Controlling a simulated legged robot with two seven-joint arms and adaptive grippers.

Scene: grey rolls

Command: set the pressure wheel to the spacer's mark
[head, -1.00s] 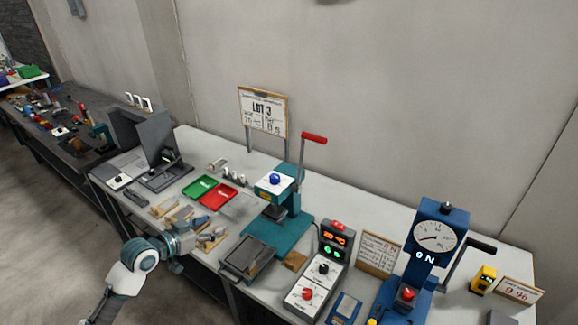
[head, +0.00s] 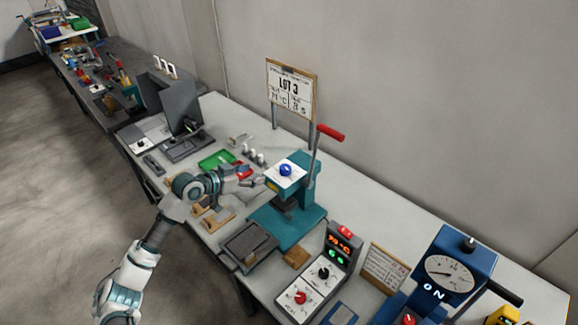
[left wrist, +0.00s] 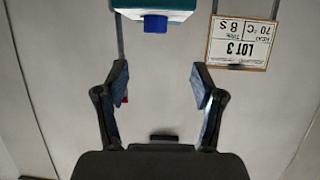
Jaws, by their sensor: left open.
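The teal press (head: 287,212) stands on the bench with a red-tipped lever. A blue knob (head: 286,170), which looks like the pressure wheel, sits on its white top plate (head: 273,178). My left gripper (head: 258,181) is just left of the press head, close to the plate. The left wrist view shows its two fingers (left wrist: 160,85) spread, with nothing between them. The blue knob (left wrist: 155,24) is ahead of them there, below a teal part of the press (left wrist: 168,5). The wheel's marks are too small to read. I cannot identify the spacer. My right gripper is not in view.
A LOT 3 sign (head: 290,90) stands behind the press. Green (head: 216,160) and red trays lie left, the red one partly hidden by my arm. A grey tray (head: 250,246), control box (head: 318,275) and blue gauge press (head: 450,270) stand in front and right.

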